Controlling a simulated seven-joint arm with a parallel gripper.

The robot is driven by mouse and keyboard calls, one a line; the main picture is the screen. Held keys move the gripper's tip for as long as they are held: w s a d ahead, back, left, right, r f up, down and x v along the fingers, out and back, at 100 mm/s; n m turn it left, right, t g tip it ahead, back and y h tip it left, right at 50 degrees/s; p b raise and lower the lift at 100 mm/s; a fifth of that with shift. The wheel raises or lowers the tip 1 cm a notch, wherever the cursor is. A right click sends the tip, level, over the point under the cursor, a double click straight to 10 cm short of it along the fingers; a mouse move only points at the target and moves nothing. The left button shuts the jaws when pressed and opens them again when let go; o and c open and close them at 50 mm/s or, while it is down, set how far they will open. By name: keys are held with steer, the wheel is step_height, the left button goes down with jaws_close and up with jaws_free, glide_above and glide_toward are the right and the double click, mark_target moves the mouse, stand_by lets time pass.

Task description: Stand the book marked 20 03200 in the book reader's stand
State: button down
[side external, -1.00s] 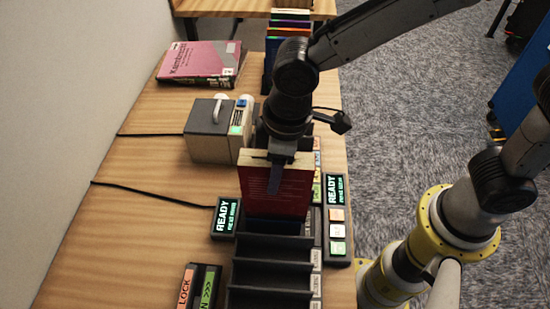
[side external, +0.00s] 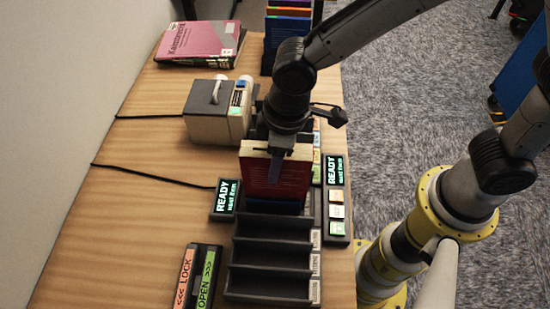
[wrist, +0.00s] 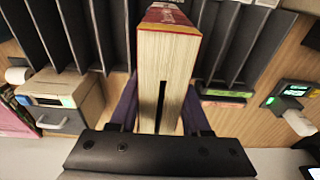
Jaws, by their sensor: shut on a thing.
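A thick red book (side external: 272,180) with cream page edges is held upright between the two fingers of my gripper (side external: 277,166). The book also shows in the wrist view (wrist: 166,70), pages toward the camera, between the dark fingers of my gripper (wrist: 160,112). Its marking cannot be read. The book is over the far end of a dark slotted rack (side external: 270,272); its lower edge meets a dark blue area, and I cannot tell whether it touches anything. Which part is the book reader's stand is not clear. Two screens, left (side external: 226,196) and right (side external: 333,170), read READY.
A grey box with a handle (side external: 213,128) stands behind, left of the book. A panel with LOCK and OPEN labels (side external: 197,277) lies at the front left. Books (side external: 200,42) lie flat at the back left; others stand in a rear rack (side external: 290,25). The left tabletop is mostly clear.

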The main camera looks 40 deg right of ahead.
steer(key=shift+f, duration=0.5)
steer(key=shift+c, duration=1.4)
jaws_free()
steer(key=shift+f, duration=0.1)
step_height(320, 180, up, 14)
steer(key=s+d, duration=0.1)
steer(key=shift+d+f, duration=0.1)
